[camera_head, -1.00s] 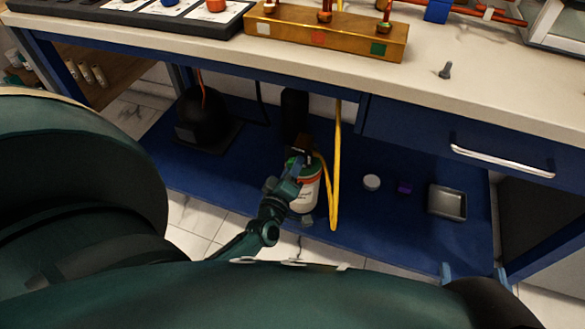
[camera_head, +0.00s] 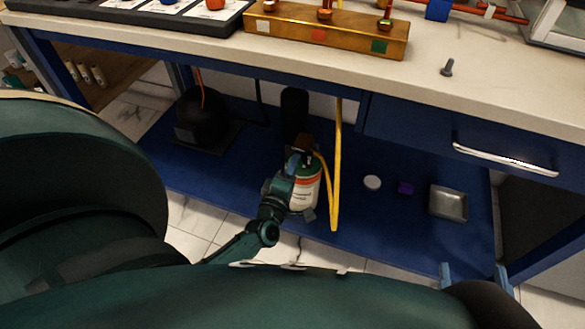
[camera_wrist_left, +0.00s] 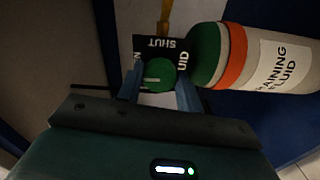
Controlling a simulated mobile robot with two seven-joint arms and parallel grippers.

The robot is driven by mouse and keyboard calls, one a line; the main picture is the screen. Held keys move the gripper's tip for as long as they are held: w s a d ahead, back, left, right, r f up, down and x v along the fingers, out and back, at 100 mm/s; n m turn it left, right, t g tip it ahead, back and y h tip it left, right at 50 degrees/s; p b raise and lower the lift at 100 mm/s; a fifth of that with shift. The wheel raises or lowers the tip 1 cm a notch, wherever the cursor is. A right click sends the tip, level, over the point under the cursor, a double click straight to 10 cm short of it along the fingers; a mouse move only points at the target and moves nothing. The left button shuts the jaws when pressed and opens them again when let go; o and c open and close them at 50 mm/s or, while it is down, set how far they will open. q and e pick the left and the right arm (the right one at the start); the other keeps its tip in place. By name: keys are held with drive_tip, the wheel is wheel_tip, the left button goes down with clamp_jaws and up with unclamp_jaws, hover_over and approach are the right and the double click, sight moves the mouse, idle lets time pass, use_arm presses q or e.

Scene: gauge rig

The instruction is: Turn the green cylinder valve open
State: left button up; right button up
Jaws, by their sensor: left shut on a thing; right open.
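The cylinder (camera_head: 305,195) is white with an orange band and a green shoulder, standing on the blue mat under the bench. It fills the upper right of the left wrist view (camera_wrist_left: 235,58). Its round green valve knob (camera_wrist_left: 160,74) has a pale line on its face. My left gripper (camera_wrist_left: 159,90) is shut on the knob, one finger on each side. In the head view, the left gripper (camera_head: 297,163) hides the knob. My right gripper (camera_head: 474,276) is open and empty at lower right.
A yellow hose (camera_head: 336,170) hangs close to the right of the cylinder. A black round object (camera_head: 203,115) stands at the left on the mat. The bench (camera_head: 480,85) overhangs the area.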

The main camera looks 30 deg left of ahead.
use_arm(q)
drive_tip(key=shift+w+r, duration=0.1)
drive_tip(key=o, duration=1)
use_arm(e)
drive_tip(key=shift+s, duration=0.1)
